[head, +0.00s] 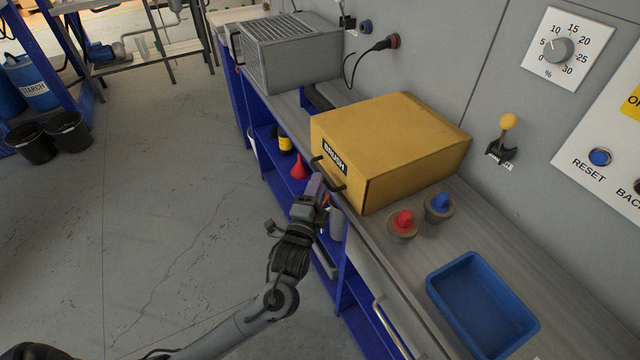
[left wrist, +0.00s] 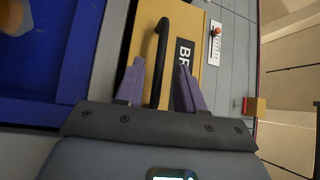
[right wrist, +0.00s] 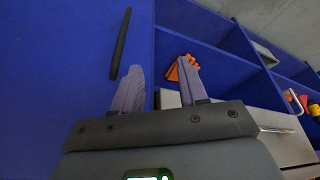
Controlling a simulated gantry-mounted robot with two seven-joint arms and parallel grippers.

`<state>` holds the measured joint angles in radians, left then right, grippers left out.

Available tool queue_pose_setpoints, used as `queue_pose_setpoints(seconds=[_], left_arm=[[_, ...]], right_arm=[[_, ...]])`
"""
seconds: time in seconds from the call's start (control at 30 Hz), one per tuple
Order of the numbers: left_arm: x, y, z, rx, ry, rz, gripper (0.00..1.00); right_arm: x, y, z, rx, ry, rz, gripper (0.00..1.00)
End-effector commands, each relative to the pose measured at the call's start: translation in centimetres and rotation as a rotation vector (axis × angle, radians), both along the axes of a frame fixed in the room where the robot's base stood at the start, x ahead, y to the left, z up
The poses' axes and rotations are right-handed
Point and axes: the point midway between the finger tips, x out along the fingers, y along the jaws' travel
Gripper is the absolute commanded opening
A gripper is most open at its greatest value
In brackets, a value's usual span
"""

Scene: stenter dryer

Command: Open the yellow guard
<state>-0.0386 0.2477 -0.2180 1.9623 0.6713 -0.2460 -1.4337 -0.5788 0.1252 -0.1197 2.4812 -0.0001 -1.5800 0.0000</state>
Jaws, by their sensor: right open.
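The yellow guard (head: 390,135) is a box-shaped cover on the worktop, labelled BRUSH, with a dark bar handle (head: 330,177) low on its front face. It looks closed down. My left gripper (head: 317,190) is at that front face. In the left wrist view, the black handle (left wrist: 160,50) runs between the two purple fingers of my left gripper (left wrist: 158,85), which are apart with gaps showing beside the bar. My right gripper (right wrist: 160,88) shows only in the right wrist view, open and empty in front of blue cabinet panels.
Red and blue knobbed pieces (head: 403,225) and a blue tray (head: 483,305) stand right of the guard. A grey vented box (head: 290,50) stands behind it. A yellow-knobbed lever (head: 508,122) is on the wall. Orange gloves (right wrist: 184,70) lie on a shelf.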

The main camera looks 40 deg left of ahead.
Motion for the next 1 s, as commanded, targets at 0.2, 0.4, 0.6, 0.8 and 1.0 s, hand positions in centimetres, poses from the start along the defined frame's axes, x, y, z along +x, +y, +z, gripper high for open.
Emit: queue_pose_setpoints(seconds=[0.2, 0.4, 0.6, 0.8, 1.0], left_arm=[[1.8, 0.7, 0.2, 0.002, 0.001, -0.001, 0.38], [2.2, 0.9, 0.3, 0.001, 0.001, -0.001, 0.38], [2.2, 0.9, 0.3, 0.001, 0.001, -0.001, 0.36], [2.2, 0.9, 0.3, 0.001, 0.001, -0.001, 0.06], [2.2, 0.9, 0.3, 0.001, 0.001, -0.001, 0.00]], right_arm=[[0.0, 0.0, -0.6, 0.000, 0.001, 0.000, 0.43], [0.0, 0.0, -0.7, 0.001, 0.002, -0.001, 0.43], [-0.1, 0.1, -0.7, 0.005, 0.003, -0.003, 0.43], [-0.1, 0.2, -0.7, 0.009, 0.003, -0.006, 0.43], [-0.1, 0.2, -0.7, 0.009, 0.003, -0.006, 0.43]])
